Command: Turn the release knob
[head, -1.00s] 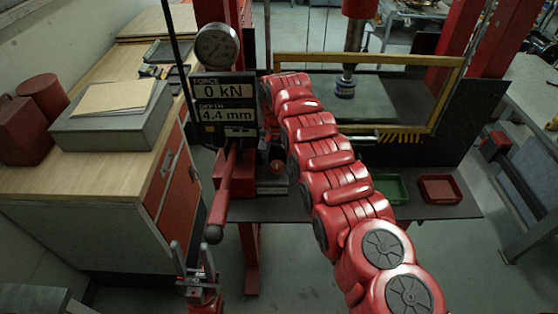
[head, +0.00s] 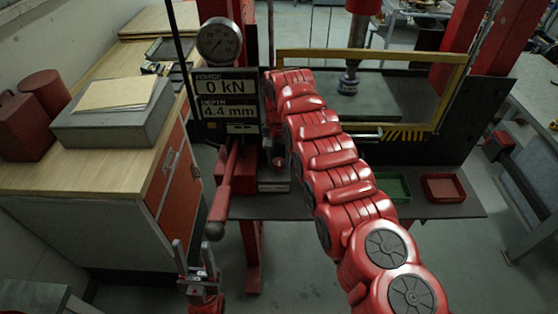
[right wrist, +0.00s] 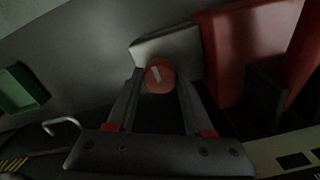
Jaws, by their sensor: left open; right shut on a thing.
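The release knob (right wrist: 160,76) is small, round and red with a white mark on its face. In the right wrist view it sits between the fingertips of my right gripper (right wrist: 160,88), which is shut on it. The white mark is tilted slightly from upright. In the head view my right arm reaches to the press beside the display, and the arm largely hides the right gripper and the knob. My left gripper (head: 194,250) is open and empty, low at the left, below the red lever.
The display (head: 226,97) reads 0 kN and 4.4 mm, under a round gauge (head: 218,40). A red lever (head: 223,190) hangs in front of the press. A yellow-framed guard (head: 452,95) stands to the right. Green (head: 393,187) and red (head: 443,188) trays lie on the shelf.

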